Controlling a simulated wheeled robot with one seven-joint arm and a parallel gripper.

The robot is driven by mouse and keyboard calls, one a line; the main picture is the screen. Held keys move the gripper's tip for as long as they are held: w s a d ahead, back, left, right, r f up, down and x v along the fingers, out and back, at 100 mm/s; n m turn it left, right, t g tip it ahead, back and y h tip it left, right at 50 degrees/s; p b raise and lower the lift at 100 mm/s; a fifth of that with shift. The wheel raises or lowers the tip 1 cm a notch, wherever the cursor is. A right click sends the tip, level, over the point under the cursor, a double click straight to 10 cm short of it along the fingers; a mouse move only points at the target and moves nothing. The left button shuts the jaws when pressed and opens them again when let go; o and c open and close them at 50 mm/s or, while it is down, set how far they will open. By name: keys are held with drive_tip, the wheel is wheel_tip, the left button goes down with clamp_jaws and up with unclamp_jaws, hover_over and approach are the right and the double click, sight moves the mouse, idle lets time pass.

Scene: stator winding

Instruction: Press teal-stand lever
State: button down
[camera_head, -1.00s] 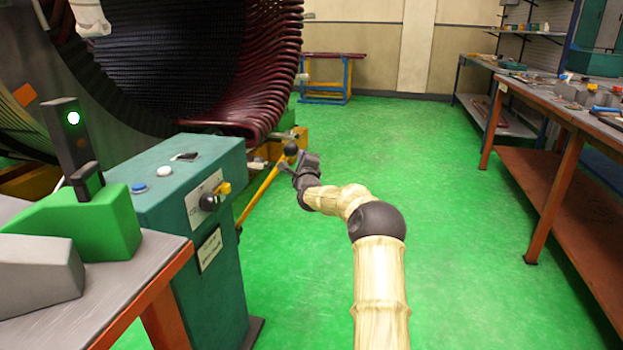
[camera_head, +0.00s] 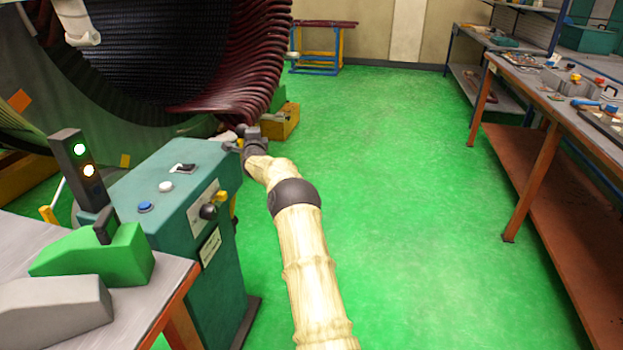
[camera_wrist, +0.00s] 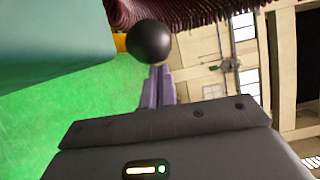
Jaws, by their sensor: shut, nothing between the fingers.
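The teal stand (camera_head: 150,200) is at the left in the head view, with a white button, a blue button and a yellow-black knob. Its yellow lever is mostly hidden; a short yellow piece (camera_head: 233,205) shows at the stand's right edge. In the wrist view the lever's black ball (camera_wrist: 149,40) lies just beyond my gripper (camera_wrist: 161,72). The purple fingers are shut and empty. Their tips are at the ball's lower edge; I cannot tell whether they touch it. In the head view my gripper (camera_head: 240,138) is at the stand's far right corner.
A signal box (camera_head: 77,170) shows a green light and a warm white light. A green block (camera_head: 95,252) and a grey block (camera_head: 50,305) sit on the near left bench. The large stator (camera_head: 235,75) is behind the stand. Green floor is clear toward the right workbench (camera_head: 545,85).

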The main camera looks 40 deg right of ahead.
drive_tip(key=shift+w+a+r, duration=0.15)
drive_tip(key=shift+w+a, duration=0.35)
drive_tip(key=shift+a, duration=0.05)
drive_tip(key=shift+s, duration=0.1)
drive_tip(key=s+a+b, duration=0.1)
drive_tip(key=s+b, duration=0.2)
drive_tip(key=s, duration=0.8)
drive_tip(key=shift+s+a, duration=0.2)
drive_tip(key=shift+a, duration=0.2)
drive_tip(key=shift+w, duration=0.1)
idle(0.7)
